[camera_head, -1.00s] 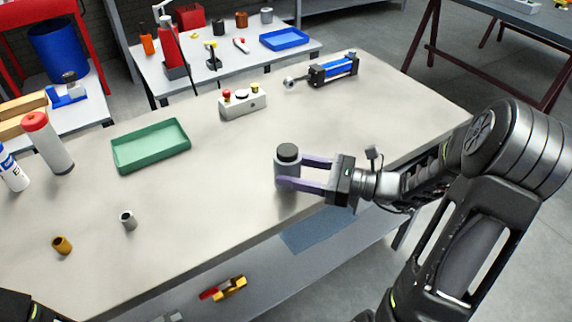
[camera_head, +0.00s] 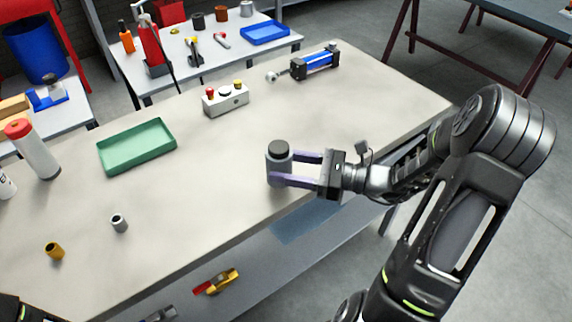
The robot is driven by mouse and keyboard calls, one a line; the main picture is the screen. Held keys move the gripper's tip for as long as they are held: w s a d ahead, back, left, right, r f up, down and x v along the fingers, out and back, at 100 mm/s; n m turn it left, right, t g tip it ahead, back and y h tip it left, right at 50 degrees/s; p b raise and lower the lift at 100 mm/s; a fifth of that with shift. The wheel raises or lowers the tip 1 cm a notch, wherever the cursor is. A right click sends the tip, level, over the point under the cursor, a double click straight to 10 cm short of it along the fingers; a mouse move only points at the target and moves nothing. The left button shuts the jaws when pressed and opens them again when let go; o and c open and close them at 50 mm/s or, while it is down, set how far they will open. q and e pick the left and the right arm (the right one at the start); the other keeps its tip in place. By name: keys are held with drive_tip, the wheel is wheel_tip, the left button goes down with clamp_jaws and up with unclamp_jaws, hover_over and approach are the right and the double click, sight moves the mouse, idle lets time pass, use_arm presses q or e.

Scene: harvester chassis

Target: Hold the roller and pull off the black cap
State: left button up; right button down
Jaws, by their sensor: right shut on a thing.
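The roller (camera_head: 276,167) is a grey cylinder standing upright near the front edge of the workbench. The black cap (camera_head: 280,149) sits on its top end. My right gripper (camera_head: 282,168) reaches in from the right, its two purple fingers on either side of the roller below the cap, and is shut on the roller. The far finger is partly hidden behind the roller. Of my left arm only a dark part shows at the bottom left corner; its gripper is out of view.
On the workbench (camera_head: 210,190) are a green tray (camera_head: 137,146), a button box (camera_head: 226,99), a blue cylinder device (camera_head: 315,62), a small grey sleeve (camera_head: 119,223), a brass sleeve (camera_head: 54,251) and a red-capped white bottle (camera_head: 34,150). The bench is clear around the roller.

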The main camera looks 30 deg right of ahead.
drive_tip(key=c, duration=1)
unclamp_jaws()
drive_tip(key=shift+c, duration=0.2)
clamp_jaws()
